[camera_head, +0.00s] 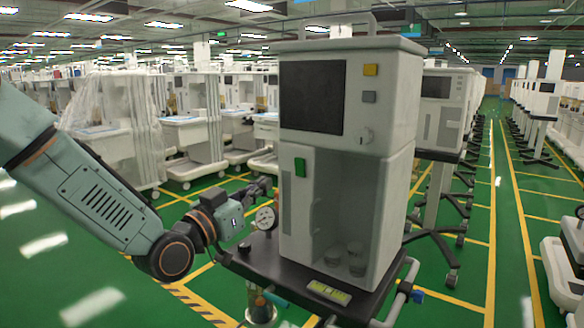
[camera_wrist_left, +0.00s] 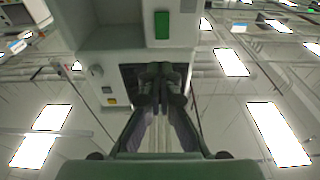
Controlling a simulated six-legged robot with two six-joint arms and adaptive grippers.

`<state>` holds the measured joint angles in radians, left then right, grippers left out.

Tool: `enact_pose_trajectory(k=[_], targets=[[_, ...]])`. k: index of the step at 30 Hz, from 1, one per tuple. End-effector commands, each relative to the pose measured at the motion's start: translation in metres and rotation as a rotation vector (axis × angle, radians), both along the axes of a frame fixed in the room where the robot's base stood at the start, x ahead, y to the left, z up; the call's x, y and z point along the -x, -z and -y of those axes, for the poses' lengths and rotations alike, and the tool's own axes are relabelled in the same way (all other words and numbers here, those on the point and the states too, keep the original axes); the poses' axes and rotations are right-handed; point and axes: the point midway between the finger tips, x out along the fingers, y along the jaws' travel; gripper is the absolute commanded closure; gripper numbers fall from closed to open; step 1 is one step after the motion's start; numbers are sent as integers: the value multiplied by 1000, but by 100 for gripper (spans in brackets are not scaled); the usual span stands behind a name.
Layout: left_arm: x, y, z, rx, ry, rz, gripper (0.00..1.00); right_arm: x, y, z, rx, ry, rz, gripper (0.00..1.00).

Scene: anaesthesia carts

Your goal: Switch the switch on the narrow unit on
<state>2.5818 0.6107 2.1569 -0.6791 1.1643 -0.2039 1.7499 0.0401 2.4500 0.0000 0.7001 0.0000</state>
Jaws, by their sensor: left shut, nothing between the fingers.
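The narrow unit (camera_head: 347,140) is a tall white box with a dark screen (camera_head: 311,97) on its upper front. A green rectangular switch (camera_head: 300,167) sits on the front below the screen, near the left edge. The switch also shows at the top of the left wrist view (camera_wrist_left: 162,25), where the unit appears upside down. My left gripper (camera_head: 264,186) is shut and empty at the unit's left side, lower than the switch and apart from it. In the wrist view its closed fingers (camera_wrist_left: 161,84) overlap the screen area. My right gripper is not in view.
The unit stands on a black cart base (camera_head: 258,262) with a pressure gauge (camera_head: 265,218) close by my left gripper. A yellow button (camera_head: 370,70), a grey button (camera_head: 369,96) and a knob (camera_head: 365,135) are on its front. Other carts stand around; a green aisle lies right.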

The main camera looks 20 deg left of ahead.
Motion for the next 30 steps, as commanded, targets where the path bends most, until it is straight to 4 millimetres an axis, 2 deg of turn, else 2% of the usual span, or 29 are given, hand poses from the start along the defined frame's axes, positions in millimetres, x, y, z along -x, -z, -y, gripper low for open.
enact_pose_trajectory(k=[21, 30], targets=[[-95, -15, 26, -2, 0, 1, 100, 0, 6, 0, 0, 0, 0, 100], [-108, -17, 29, 1, -1, 0, 100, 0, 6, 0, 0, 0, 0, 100]])
